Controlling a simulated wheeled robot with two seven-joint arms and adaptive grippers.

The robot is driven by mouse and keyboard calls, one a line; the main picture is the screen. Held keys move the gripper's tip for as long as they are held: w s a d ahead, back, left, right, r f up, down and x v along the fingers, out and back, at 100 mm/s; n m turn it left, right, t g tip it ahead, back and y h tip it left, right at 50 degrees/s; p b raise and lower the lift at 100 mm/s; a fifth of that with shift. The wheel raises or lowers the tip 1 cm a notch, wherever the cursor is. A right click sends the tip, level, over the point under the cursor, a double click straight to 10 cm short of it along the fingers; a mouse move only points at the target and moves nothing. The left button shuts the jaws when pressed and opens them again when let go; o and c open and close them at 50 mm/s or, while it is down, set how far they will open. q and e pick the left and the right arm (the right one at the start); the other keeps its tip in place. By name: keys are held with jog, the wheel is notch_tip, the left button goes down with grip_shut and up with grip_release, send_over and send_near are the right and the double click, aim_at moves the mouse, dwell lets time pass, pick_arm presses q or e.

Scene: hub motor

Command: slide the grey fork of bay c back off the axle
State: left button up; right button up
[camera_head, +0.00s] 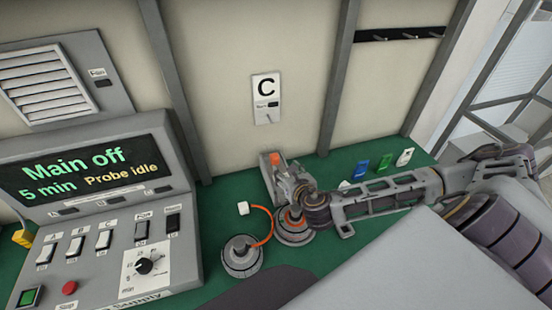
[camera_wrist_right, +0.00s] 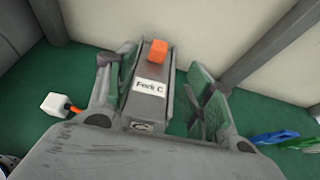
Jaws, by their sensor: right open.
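The grey fork of bay C (camera_head: 267,174) stands below the C sign, with an orange block at its top end. In the right wrist view the fork (camera_wrist_right: 149,104) carries a "Fork C" label, and the orange block (camera_wrist_right: 157,51) sits beyond it. My right gripper (camera_head: 286,176) reaches over the fork from the right. In the wrist view its open fingers (camera_wrist_right: 164,77) stand on both sides of the fork, with a gap visible on the right. The axle cannot be made out; the gripper covers that area. My left gripper is not in view.
Two round hub units, one at front left (camera_head: 241,257) and one under my right wrist (camera_head: 292,236), stand on the green bench. An orange cable ends in a white plug (camera_head: 243,208). A control panel (camera_head: 95,220) fills the left. Coloured tags (camera_head: 385,162) stand right of the fork.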

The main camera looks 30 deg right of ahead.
aim_at(275, 157)
jog(key=shift+p+x, duration=0.35)
jog(key=shift+x, duration=6.15)
grip_shut()
